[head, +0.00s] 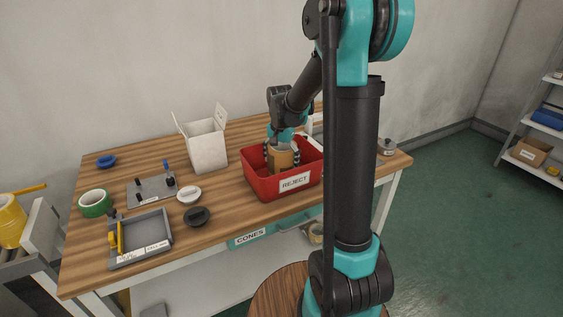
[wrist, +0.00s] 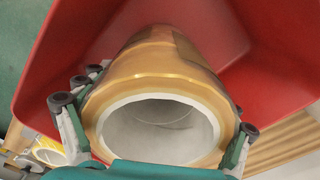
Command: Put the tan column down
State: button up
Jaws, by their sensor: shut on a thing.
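The tan column (head: 280,159) stands roughly upright inside the red bin labelled REJECT (head: 259,186). In the wrist view the tan column (wrist: 165,72) shows its pale round open end towards the camera. My gripper (head: 281,150) is shut around the column's upper end, with fingers on both sides. In the wrist view my gripper (wrist: 155,135) has its finger pads against the column's sides. The red bin's wall (wrist: 75,50) surrounds the column. Whether the column's lower end touches the bin floor is hidden.
A white open box (head: 206,148) stands left of the bin. A green tape roll (head: 95,203), a grey tray (head: 140,240), a plate with pegs (head: 152,190) and white and dark discs (head: 188,194) lie further left. A shelf (head: 535,125) stands at the right.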

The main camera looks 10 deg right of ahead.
jog(key=shift+f, duration=0.1)
jog(key=o, duration=1.6)
notch_tip(320, 180, up, 12)
jog(key=shift+s+a+r, duration=0.1)
jog(key=shift+s+r, duration=0.05)
